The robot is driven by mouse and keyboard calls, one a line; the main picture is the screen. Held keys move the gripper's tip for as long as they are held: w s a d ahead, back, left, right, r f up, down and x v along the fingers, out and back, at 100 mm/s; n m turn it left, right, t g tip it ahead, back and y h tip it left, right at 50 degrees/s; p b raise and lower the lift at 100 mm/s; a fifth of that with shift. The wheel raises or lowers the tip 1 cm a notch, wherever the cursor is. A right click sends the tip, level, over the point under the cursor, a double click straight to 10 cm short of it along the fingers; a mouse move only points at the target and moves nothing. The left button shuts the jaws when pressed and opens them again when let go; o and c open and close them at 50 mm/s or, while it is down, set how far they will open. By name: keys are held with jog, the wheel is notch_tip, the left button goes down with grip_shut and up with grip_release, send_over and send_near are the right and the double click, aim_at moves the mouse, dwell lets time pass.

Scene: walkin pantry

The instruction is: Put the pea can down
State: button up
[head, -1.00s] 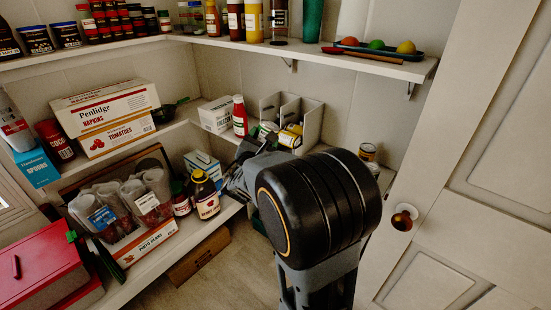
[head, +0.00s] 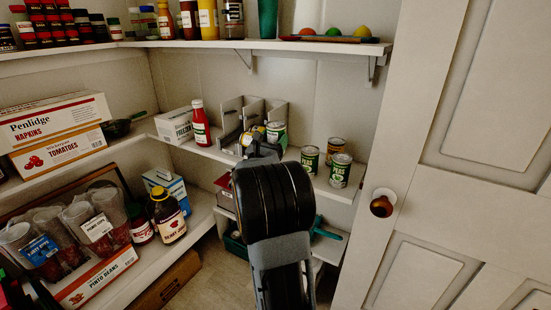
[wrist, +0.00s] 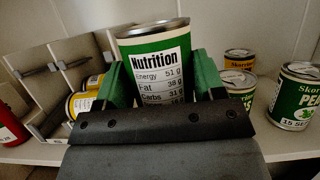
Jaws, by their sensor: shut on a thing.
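My gripper (wrist: 162,80) is shut on the pea can (wrist: 155,50), with a green finger on each side. The can has a silver top and a green label; its nutrition panel faces the wrist camera. It looks upright or slightly tilted, and its base is hidden. In the head view the held can (head: 276,133) shows just beyond my wrist, over the middle shelf near the divider. I cannot tell whether it touches the shelf. Two other pea cans, a left one (head: 310,158) and a right one (head: 340,170), stand on the shelf to its right.
A yellow-labelled can (head: 336,147) stands behind those cans. The grey divider (head: 232,104) with yellow cans (wrist: 78,105) is left of the held can. A ketchup bottle (head: 200,124) is further left. An upper shelf (head: 300,46) hangs above, and a door (head: 450,170) is at right.

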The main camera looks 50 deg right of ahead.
jog(key=shift+w+d+f+b, duration=0.15)
jog(key=shift+w+d+f, duration=0.1)
jog(key=shift+d+f, duration=0.25)
jog(key=shift+w+d+f+b, duration=0.25)
jog(key=shift+d+f, duration=0.1)
jog(key=shift+f, duration=0.3)
jog(key=shift+w+d+f+b, duration=0.1)
jog(key=shift+w+d+f, duration=0.15)
jog(key=shift+d+f, duration=0.25)
jog(key=shift+w+f+b, duration=0.1)
jog(key=shift+f+b, duration=0.4)
jog(key=shift+f, duration=1.25)
jog(key=shift+f+b, duration=0.5)
jog(key=shift+f, duration=0.1)
jog(key=o, duration=1.1)
